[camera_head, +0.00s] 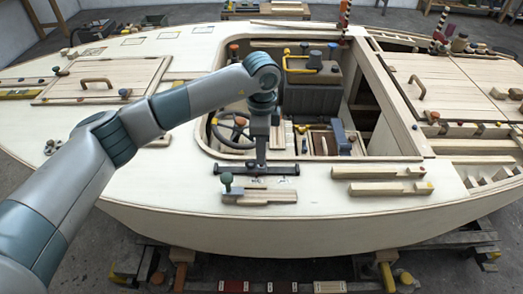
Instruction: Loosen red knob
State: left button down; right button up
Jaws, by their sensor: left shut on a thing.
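My left gripper (257,176) is low over the front edge of the hull deck (320,200), just behind a wooden piece (262,197) with a green knob (226,179) at its left end. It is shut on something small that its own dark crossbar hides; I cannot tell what. No red knob shows clearly at the gripper. My right gripper is not in view.
The open cockpit (345,155) lies behind the gripper, with a steering wheel (231,130) and a grey box (312,90). Wooden bars (378,173) lie on the deck to the right. The pale deck left of the gripper is mostly clear.

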pick_arm(q)
jog(key=shift+s+f+n, duration=0.1)
jog(key=shift+f+n, duration=0.05)
jog(key=shift+n, duration=0.25)
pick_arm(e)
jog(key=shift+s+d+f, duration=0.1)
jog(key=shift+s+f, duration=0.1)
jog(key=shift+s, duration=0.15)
pick_arm(q)
jog(key=c, duration=1.6)
grip_release()
jog(key=shift+o, duration=0.2)
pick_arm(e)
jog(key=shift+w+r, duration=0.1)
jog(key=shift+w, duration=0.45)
